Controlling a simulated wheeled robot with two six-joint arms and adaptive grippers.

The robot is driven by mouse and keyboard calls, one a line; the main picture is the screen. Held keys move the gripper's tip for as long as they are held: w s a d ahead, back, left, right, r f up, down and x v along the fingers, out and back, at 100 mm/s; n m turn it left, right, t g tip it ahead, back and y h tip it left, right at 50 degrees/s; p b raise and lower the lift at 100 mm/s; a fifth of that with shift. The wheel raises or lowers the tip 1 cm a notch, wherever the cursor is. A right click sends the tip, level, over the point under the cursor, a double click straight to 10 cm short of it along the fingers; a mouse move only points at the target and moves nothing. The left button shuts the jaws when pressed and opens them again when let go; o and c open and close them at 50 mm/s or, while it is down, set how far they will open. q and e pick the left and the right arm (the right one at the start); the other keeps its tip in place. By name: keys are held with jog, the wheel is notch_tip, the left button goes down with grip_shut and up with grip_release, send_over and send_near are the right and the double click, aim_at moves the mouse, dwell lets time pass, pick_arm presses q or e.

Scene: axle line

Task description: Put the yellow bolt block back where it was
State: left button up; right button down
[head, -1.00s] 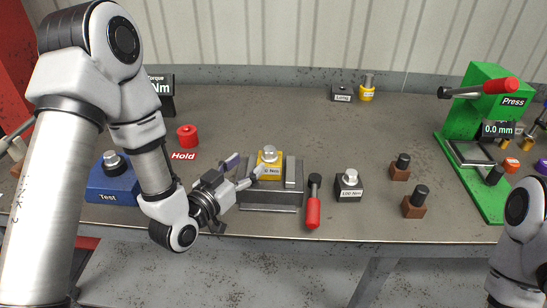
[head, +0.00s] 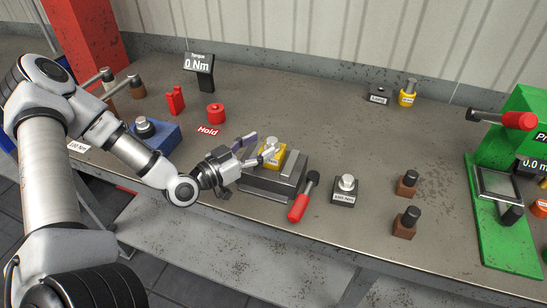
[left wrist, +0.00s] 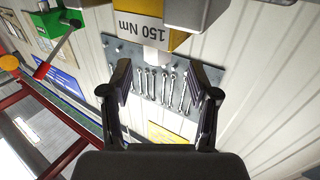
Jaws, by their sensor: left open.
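The yellow bolt block (head: 272,155) sits in the grey vise (head: 262,182) near the front of the bench, its silver bolt upright on top. My left gripper (head: 257,149) is open at the block's left side, fingers pointing toward it. In the left wrist view the yellow block (left wrist: 179,41) shows upside down with a "150 Nm" label, at the top of the picture. My right gripper is out of view.
A red-handled tool (head: 302,200) and a dark bolt block (head: 345,190) stand right of the vise. Behind left are a blue Test block (head: 168,136), a red cylinder (head: 215,113) and a torque display (head: 200,65). Another yellow block (head: 407,97) stands at the back. A green press (head: 490,225) is right.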

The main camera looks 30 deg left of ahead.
aim_at(267, 144)
pick_arm(q)
jog(key=x, duration=0.5)
jog(key=shift+s+d+f+b, duration=0.1)
jog(key=shift+d+f+b, duration=0.05)
jog(key=shift+f+b, duration=0.2)
jog(key=shift+s+r, duration=0.1)
jog(key=c, duration=0.4)
grip_shut()
